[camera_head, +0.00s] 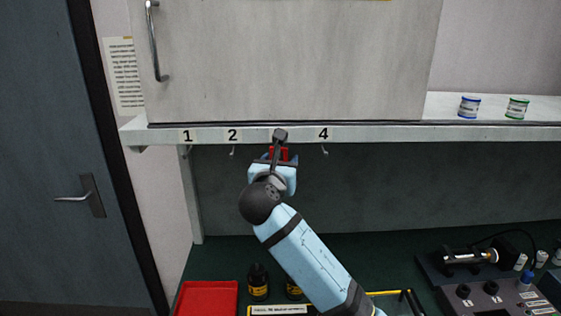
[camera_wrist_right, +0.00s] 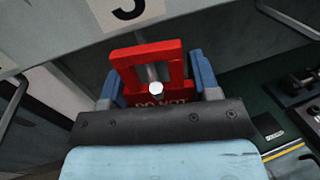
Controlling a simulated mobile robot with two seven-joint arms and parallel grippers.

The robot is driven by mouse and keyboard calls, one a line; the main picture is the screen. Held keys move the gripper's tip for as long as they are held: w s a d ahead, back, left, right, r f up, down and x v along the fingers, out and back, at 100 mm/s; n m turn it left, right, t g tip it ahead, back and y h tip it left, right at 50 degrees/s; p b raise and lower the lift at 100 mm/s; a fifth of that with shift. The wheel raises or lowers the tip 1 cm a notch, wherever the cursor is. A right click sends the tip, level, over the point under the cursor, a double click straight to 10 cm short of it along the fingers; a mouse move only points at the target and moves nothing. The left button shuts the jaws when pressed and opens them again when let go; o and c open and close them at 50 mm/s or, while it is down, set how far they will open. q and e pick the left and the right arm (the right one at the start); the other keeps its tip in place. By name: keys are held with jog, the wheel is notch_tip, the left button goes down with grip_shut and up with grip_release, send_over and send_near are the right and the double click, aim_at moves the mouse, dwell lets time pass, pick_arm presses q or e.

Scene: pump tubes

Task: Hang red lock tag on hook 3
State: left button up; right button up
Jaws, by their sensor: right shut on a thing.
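The red lock tag (camera_wrist_right: 119,66) has a square opening and lettering that starts "DO NOT". It is between the blue fingers of my right gripper (camera_wrist_right: 156,84), which is shut on it. The tag is upright just below the shelf edge, under the label 3 (camera_wrist_right: 138,10). Hook 3 (camera_wrist_right: 156,90) shows its pale tip within the tag's opening; whether the tag rests on it I cannot tell. In the head view my right gripper (camera_head: 279,154) covers hook 3 and its label, and only a little red of the tag shows. My left gripper is out of view.
Hook 2 (camera_head: 232,151) and hook 4 (camera_head: 324,150) hang empty on either side under the shelf edge (camera_head: 375,133). A cabinet (camera_head: 290,60) stands above. A red tray (camera_head: 207,300), dark bottles (camera_head: 258,282) and a control box (camera_head: 490,300) are on the bench below.

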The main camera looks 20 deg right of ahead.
dwell(0.4)
jog(key=o, duration=1.1)
jog(key=b+v, duration=0.3)
jog(key=v, duration=1)
jog(key=s+f+m+g+y, duration=0.1)
jog(key=s+f+m+y, duration=0.15)
jog(key=f, duration=0.75)
jog(key=s+f+m+g+y, duration=0.1)
jog(key=f+m+y, duration=0.25)
jog(key=f, duration=0.65)
jog(key=s+f+m+g+y, duration=0.1)
jog(key=s+f+m+y, duration=0.2)
jog(key=f, duration=0.7)
jog(key=s+d+f+m+y, duration=0.1)
jog(key=s+d+f+m, duration=0.1)
jog(key=s+f+m, duration=0.3)
jog(key=s+d+f+m+g+y, duration=0.1)
jog(key=s+d+f+m, duration=0.1)
jog(key=s+f+m, duration=0.4)
jog(key=s+d+f+m+y, duration=0.1)
jog(key=s+d+f+m, duration=0.1)
jog(key=s+f+m, duration=0.4)
jog(key=shift+s+d+f+m, duration=0.15)
jog(key=shift+s+m, duration=0.25)
jog(key=shift+s, duration=0.55)
